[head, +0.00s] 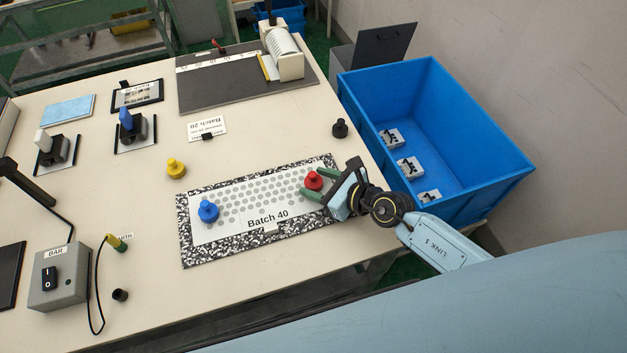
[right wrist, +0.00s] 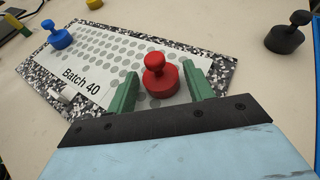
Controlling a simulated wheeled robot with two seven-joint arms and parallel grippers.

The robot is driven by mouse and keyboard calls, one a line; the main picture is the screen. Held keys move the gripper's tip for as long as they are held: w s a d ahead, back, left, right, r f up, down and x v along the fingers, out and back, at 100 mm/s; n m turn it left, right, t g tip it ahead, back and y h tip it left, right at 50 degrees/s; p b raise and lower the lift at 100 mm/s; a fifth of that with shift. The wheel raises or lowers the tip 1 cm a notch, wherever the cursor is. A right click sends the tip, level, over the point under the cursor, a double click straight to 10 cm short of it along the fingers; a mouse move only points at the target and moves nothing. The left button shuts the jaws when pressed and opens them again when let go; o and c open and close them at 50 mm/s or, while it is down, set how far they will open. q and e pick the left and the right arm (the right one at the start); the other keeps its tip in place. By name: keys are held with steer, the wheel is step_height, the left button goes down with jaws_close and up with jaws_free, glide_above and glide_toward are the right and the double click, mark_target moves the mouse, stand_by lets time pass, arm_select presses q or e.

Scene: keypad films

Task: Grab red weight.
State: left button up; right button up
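The red weight (head: 313,181) stands upright on the right end of the white Batch 40 keypad film (head: 240,221), which lies on a speckled board (head: 190,251). My right gripper (head: 308,184) is open, with its green fingers on either side of the red weight. In the right wrist view the red weight (right wrist: 160,78) stands between the two fingertips (right wrist: 165,84), with a gap visible on each side. The film also shows in the right wrist view (right wrist: 60,62). My left gripper is not in view.
A blue weight (head: 208,211) stands on the film's left end. A yellow weight (head: 176,168) and a black weight (head: 340,128) stand on the table. A blue bin (head: 480,185) is beside the table's right edge. A grey BAR box (head: 58,280) with a cable is at left.

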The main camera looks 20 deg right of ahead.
steer(key=c, duration=1)
